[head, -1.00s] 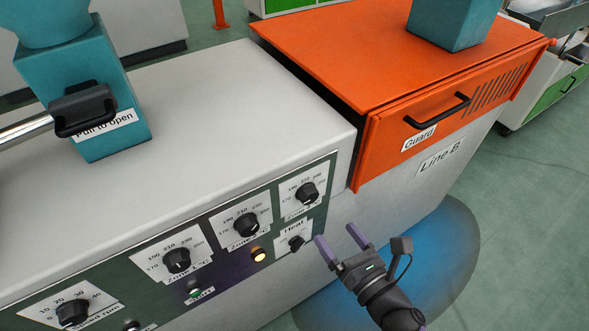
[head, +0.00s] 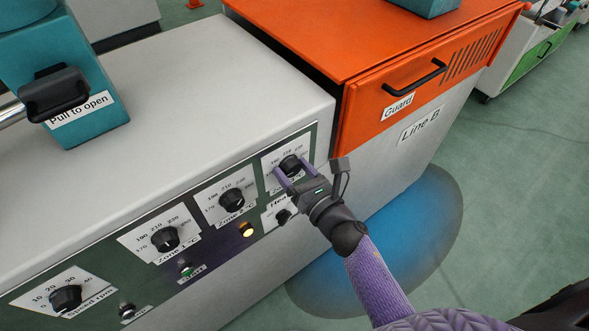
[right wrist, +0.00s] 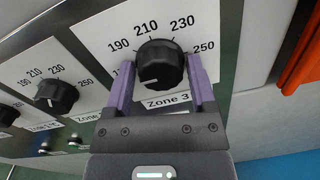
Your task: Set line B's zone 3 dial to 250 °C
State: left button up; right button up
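The zone 3 dial (head: 291,164) is a black round knob on a white scale plate at the right end of the control panel. It shows large in the right wrist view (right wrist: 159,63), with 190, 210, 230 and 250 readable. Its pale pointer mark is at the lower left, below the 190 and well away from 250. My right gripper (head: 286,174) is at this dial. In the right wrist view its two purple fingers (right wrist: 160,72) are spread on either side of the knob, and I cannot tell whether they touch it. My left gripper is out of view.
The zone 2 dial (head: 231,201), zone 1 dial (head: 165,238) and speed dial (head: 66,298) lie to the left. The Heat switch (head: 284,216) is just below zone 3, beside a lit amber lamp (head: 246,230). The orange guard (head: 400,95) stands close on the right.

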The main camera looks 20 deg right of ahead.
jog(key=c, duration=0.7)
grip_shut()
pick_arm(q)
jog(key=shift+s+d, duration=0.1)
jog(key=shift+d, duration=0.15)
